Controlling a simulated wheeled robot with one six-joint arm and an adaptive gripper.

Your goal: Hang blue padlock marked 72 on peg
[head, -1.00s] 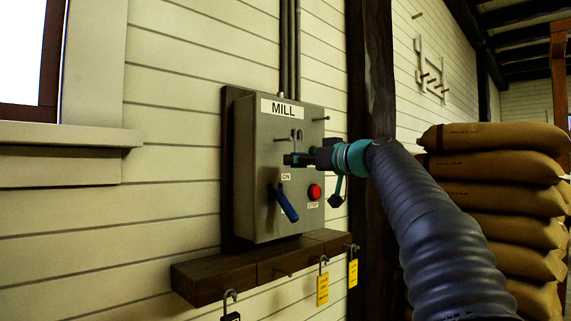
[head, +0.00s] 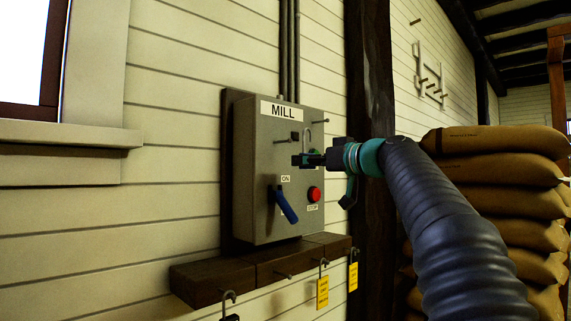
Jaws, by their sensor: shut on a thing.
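My gripper (head: 304,160) is in front of the grey MILL switch box and is shut on the padlock. A thin grey shackle (head: 307,136) stands up above the fingers. One thin peg (head: 281,141) sticks out of the box's face to the left of the shackle. Another peg (head: 320,121) sticks out near the box's upper right, a little above and right of the shackle. Whether the shackle touches either peg cannot be told.
The MILL box (head: 258,170) has a blue lever (head: 286,204) and a red STOP button (head: 314,194). Below it, a dark wooden ledge (head: 235,277) has hooks with a dark padlock (head: 230,318) and yellow tags (head: 322,292). A dark post and stacked sacks (head: 497,170) stand to the right.

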